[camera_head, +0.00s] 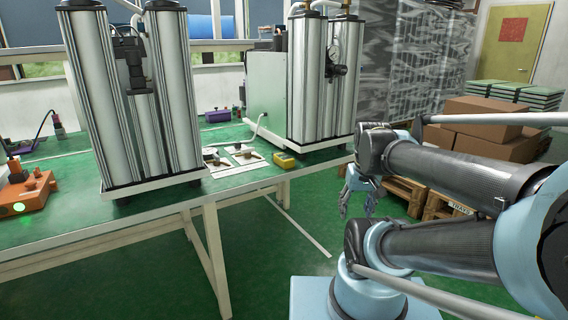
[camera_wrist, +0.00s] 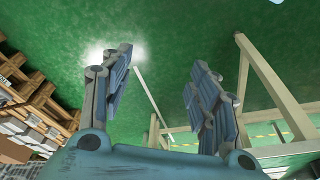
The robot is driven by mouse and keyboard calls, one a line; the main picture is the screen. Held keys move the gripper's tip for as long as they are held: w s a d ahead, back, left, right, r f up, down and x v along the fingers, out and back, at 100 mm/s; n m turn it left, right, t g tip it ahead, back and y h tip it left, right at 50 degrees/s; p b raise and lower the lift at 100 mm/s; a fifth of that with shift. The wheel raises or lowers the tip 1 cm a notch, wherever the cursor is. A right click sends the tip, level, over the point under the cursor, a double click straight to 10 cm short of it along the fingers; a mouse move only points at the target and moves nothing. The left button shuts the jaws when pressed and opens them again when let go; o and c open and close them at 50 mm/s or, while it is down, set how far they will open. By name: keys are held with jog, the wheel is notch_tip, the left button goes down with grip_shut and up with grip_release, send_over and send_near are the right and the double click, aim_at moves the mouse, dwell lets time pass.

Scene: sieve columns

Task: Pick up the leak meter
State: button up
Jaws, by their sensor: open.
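A small yellow device with a dark face (camera_head: 285,161) lies near the right front edge of the green table (camera_head: 150,212) in the head view. It looks like the leak meter, though it is too small to read. My gripper (camera_head: 357,204) is to the right of the table, over the floor, apart from the yellow device and pointing down. In the wrist view, my gripper (camera_wrist: 163,65) has its two fingers spread with nothing between them. The yellow device does not show in the wrist view.
Two metal column units (camera_head: 135,95) (camera_head: 325,80) stand on the table. Flat metal parts (camera_head: 240,153) lie left of the yellow device. An orange box (camera_head: 30,190) sits at far left. Cartons (camera_head: 490,118) and wooden pallets (camera_head: 408,192) are behind my arm. Floor beside the table is clear.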

jog(key=w+a+r+n+y, duration=0.1)
jog(key=w+a+r+n, duration=0.1)
jog(key=w+a+r, duration=0.45)
jog(key=w+a+r+n, duration=0.1)
jog(key=w+r, duration=0.3)
jog(key=w, duration=0.5)
jog(key=n+t+y, duration=0.1)
jog(key=n, duration=0.2)
send_near(284, 156)
jog(key=x, duration=0.5)
jog(key=shift+s, duration=0.35)
jog(key=shift+w+x, duration=0.2)
jog(key=shift+x, duration=1)
jog(key=shift+w+x, duration=0.25)
jog(key=shift+x, duration=0.95)
jog(key=shift+w+a+f, duration=0.1)
jog(key=shift+a+f, duration=0.05)
jog(key=shift+f, duration=0.1)
jog(key=shift+f, duration=0.15)
jog(key=c, duration=1)
